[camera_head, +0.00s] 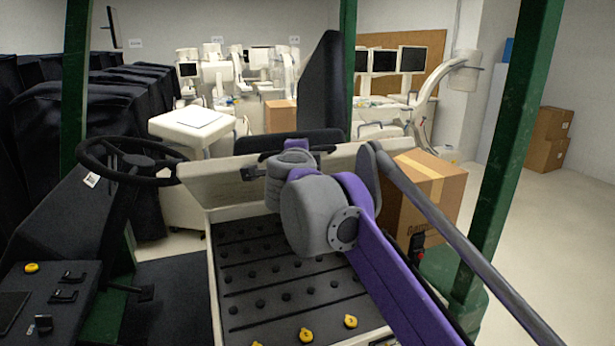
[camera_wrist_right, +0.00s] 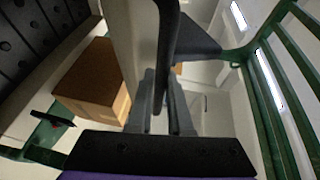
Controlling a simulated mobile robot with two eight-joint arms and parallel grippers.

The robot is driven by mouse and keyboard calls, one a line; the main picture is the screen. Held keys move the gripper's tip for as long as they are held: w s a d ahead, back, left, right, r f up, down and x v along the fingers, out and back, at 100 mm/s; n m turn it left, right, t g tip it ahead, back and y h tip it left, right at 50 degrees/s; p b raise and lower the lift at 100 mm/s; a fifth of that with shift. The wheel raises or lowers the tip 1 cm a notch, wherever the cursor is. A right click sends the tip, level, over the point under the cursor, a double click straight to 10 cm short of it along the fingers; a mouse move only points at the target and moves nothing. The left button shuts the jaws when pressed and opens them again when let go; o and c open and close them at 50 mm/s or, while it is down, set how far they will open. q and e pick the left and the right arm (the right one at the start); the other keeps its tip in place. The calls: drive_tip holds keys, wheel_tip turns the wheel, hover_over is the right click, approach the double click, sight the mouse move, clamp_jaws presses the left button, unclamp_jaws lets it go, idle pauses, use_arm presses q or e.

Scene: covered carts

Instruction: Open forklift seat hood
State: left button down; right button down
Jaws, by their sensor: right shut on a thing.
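The cream seat hood (camera_head: 225,180) stands tilted up in the head view, with the black seat (camera_head: 322,85) behind its upper edge. Below it the compartment is exposed, with dark battery cells (camera_head: 265,275) and yellow caps. My purple and grey right arm reaches over the compartment to the hood's upper edge; its wrist hides the fingers there. In the wrist view my right gripper (camera_wrist_right: 162,100) is shut on a black bar (camera_wrist_right: 166,40) at the seat, beside the cream hood panel (camera_wrist_right: 130,40). My left gripper is not in view.
The steering wheel (camera_head: 130,160) and black console stand on the left. Green posts (camera_head: 520,110) frame the forklift. A cardboard box (camera_head: 430,195) is beyond the hood at the right. Covered carts (camera_head: 90,110) line the left, and white medical equipment stands behind.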

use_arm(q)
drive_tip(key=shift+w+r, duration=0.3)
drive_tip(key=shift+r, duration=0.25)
use_arm(e)
drive_tip(key=shift+w+a+r, duration=0.15)
drive_tip(key=shift+w+r, duration=0.35)
drive_tip(key=shift+r, duration=0.25)
drive_tip(key=shift+w+a+r, duration=0.15)
drive_tip(key=shift+w+r, duration=0.35)
drive_tip(key=shift+r, duration=0.25)
